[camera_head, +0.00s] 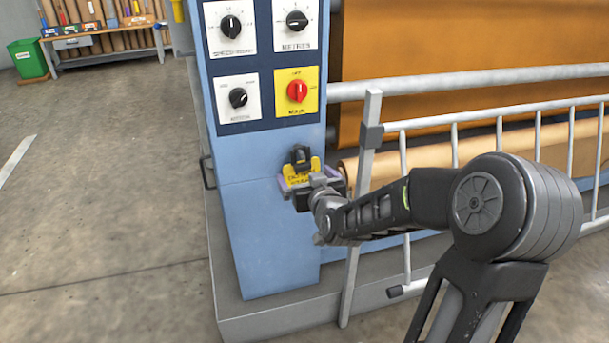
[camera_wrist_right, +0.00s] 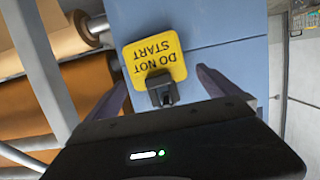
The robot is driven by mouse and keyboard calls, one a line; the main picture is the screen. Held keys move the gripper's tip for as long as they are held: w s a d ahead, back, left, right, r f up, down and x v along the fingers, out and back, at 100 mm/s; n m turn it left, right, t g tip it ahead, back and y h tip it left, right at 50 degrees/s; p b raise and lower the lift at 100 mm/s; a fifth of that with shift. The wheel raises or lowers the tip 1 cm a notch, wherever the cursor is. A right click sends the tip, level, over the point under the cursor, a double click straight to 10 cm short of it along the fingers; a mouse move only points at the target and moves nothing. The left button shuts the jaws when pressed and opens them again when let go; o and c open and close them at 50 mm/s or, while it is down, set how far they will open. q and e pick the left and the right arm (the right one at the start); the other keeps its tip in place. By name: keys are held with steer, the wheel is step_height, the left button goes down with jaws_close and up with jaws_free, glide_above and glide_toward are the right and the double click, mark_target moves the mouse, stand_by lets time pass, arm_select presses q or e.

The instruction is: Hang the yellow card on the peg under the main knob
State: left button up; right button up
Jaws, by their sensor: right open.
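The yellow card (camera_head: 293,178) is upright against the blue panel, below the red main knob (camera_head: 297,91). In the right wrist view the card (camera_wrist_right: 155,58) reads "DO NOT START" upside down. A black block-like piece (camera_head: 300,155) sits at its upper edge and also shows in the right wrist view (camera_wrist_right: 162,90). I cannot tell whether this piece is the peg or part of the card. My right gripper (camera_head: 312,181) is open, with its fingers apart on either side of the card in the wrist view (camera_wrist_right: 163,78). My left gripper is out of view.
Black knobs on white plates (camera_head: 238,97) sit beside and above the main knob. A grey guard rail (camera_head: 361,200) and brown rolls (camera_head: 450,145) stand to the right. Open floor (camera_head: 100,200) lies left; a green bin (camera_head: 28,58) and workbench (camera_head: 110,30) are far back.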

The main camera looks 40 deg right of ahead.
steer(key=v, duration=0.6)
steer(key=shift+s+p, duration=0.3)
steer(key=shift+a, duration=0.15)
